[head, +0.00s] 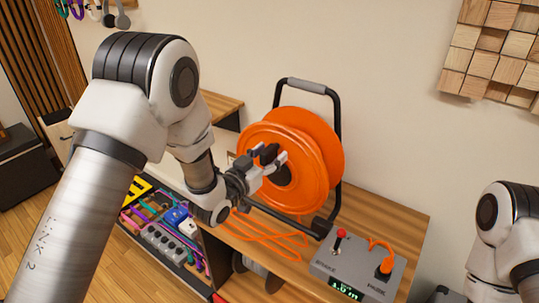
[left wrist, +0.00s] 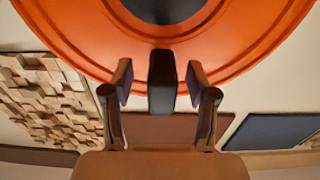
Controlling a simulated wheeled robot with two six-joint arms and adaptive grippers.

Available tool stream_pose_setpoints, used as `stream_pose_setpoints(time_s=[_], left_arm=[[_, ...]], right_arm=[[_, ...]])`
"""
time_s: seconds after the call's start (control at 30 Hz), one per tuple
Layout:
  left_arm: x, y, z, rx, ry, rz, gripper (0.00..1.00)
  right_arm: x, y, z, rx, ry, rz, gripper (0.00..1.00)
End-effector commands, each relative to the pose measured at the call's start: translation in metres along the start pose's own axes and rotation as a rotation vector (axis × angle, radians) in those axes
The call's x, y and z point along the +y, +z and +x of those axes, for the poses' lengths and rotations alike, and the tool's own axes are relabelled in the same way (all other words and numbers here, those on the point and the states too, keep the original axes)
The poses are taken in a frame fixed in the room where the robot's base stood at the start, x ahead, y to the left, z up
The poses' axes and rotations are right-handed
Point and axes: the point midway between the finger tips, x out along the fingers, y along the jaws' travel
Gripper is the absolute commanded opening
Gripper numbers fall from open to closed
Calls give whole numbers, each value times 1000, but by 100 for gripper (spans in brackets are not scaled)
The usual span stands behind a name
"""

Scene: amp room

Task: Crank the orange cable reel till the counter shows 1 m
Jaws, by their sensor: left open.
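The orange cable reel (head: 318,135) stands upright in a black tubular frame on the wooden bench. My left gripper (head: 272,158) is at the front face of the reel, near its hub. In the left wrist view, a dark crank handle (left wrist: 161,80) stands between the two open fingers of my left gripper (left wrist: 160,85), with small gaps on both sides. The reel's orange disc (left wrist: 240,40) fills the top of that view. The counter display (head: 347,289) on the grey box has small green digits that look like 1.0 m. My right gripper is out of view.
The grey box (head: 325,262) carries a red-knobbed lever (head: 340,236) and an orange plug (head: 385,268) with a cable. Loose orange cable (head: 270,237) lies on the bench (head: 405,222). A drawer of cables and boxes (head: 150,238) is at lower left.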

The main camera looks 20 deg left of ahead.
Motion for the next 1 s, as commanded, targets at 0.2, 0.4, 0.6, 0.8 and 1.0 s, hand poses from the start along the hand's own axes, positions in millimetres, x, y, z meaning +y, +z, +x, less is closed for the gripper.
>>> stream_pose_setpoints(time_s=[0.2,0.4,0.6,0.8,1.0], left_arm=[[0,1,0,-2,0,0,58],[0,2,-9,-3,-1,-2,58],[0,2,-38,-4,-2,-3,58],[-1,2,-67,-3,-2,-3,58],[0,2,-90,-3,-1,-2,58]], right_arm=[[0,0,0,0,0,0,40],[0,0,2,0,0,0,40],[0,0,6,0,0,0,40],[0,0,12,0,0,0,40],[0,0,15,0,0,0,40]])
